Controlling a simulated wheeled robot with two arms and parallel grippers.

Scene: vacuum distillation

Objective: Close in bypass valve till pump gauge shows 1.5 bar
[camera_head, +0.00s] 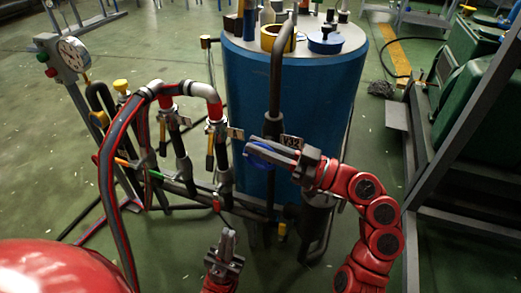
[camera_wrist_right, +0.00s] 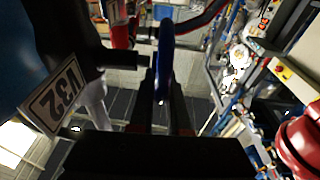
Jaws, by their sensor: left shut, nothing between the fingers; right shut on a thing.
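My right gripper (camera_head: 268,152) is shut on a blue handwheel (camera_head: 260,163) in front of the blue tank. In the right wrist view the handwheel (camera_wrist_right: 165,55) shows edge-on between the fingers (camera_wrist_right: 163,112). A tag (camera_wrist_right: 56,98) reading V32 hangs left of it. A round white-faced pressure gauge (camera_head: 73,54) stands on a grey post at the upper left. Its needle is too small to read. My left gripper (camera_head: 228,243) is shut and empty, low in the middle, apart from the pipes.
A large blue tank (camera_head: 300,110) stands behind the handwheel, with small items on its lid. Pipes with red and yellow parts (camera_head: 165,100) run left of it. A grey metal frame (camera_head: 465,120) and green drums (camera_head: 465,95) stand at the right.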

